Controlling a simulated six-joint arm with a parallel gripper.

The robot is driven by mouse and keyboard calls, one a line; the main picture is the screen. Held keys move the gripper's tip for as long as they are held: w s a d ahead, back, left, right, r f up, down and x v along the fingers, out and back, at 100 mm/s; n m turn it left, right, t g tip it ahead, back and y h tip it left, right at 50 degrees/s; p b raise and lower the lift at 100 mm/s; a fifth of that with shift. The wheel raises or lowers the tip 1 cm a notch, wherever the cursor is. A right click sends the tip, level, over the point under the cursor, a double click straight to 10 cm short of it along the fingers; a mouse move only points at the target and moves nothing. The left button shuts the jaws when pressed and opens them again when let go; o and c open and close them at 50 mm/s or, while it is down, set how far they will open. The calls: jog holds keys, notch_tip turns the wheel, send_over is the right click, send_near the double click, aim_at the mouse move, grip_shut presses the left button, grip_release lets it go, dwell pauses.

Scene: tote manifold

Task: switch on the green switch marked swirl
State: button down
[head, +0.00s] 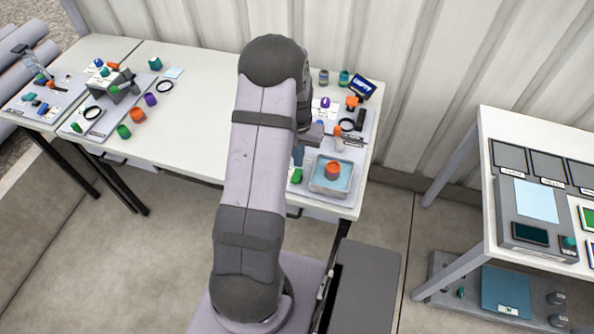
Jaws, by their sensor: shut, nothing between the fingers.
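A small green block-like part (297,175) sits on the right-hand board, just right of my arm. I cannot read a swirl mark on it, and cannot tell whether it is the switch or how it is set. Other green parts stand on the left of the table, one at the board's front edge (124,131) and a teal one at the back (155,63). My gripper (299,156) shows only in small part beside my arm, above the right-hand board and behind the green part. It appears shut and empty. My arm hides part of the board.
A grey tray (347,186) with a blue inside holds an orange round part (333,170). Behind are a black ring (346,125), an orange part (352,103) and a blue box (363,87). Another white table (515,125) stands right.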

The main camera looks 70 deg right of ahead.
aim_at(298, 172)
jog(key=shift+r+p, duration=1.15)
jog(key=shift+r, duration=0.6)
jog(key=a+f+n+y, duration=0.1)
jog(key=a+n+y, duration=0.15)
jog(key=a, duration=1.25)
jog(key=w+a+r+n, duration=0.4)
jog(key=w+a+n, duration=0.1)
jog(key=a, duration=0.4)
jog(key=w+a+r+n+h, duration=0.1)
jog(key=w+a+r+n, duration=0.3)
jog(key=a, duration=0.6)
jog(key=w+a+r+n+h, duration=0.1)
jog(key=w+a+r+n, duration=0.3)
jog(key=a, duration=0.5)
jog(key=shift+w+a+r+n, duration=0.3)
jog(key=shift+w+n, duration=1.05)
jog(key=shift+w, duration=0.4)
jog(key=shift+h, duration=0.25)
